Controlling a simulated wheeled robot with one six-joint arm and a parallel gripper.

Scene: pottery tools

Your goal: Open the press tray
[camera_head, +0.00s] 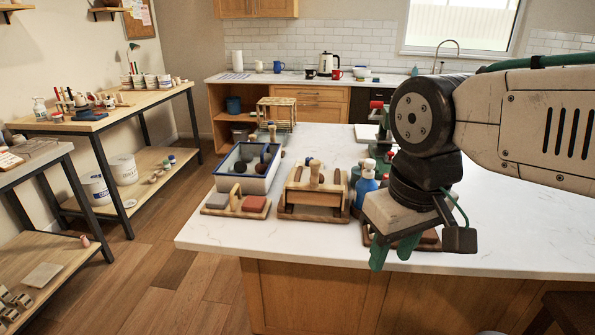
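A wooden box-like unit (314,197) with a darker front panel and an upright handle stands near the front edge of the white counter. It looks like the press with its tray, but I cannot tell for sure. The front panel looks flush with its frame. My gripper (394,251) hangs to its right, over the counter's front edge, pointing down. Its two green fingers are apart, and nothing shows between them. Its body hides part of a wooden board (428,240) behind it.
Left of the wooden unit are a blue-white basin (248,180) with dark tools and a wooden caddy with a red block (254,204). A blue spray bottle (366,184) stands between the unit and my gripper. The counter (530,225) is clear at right.

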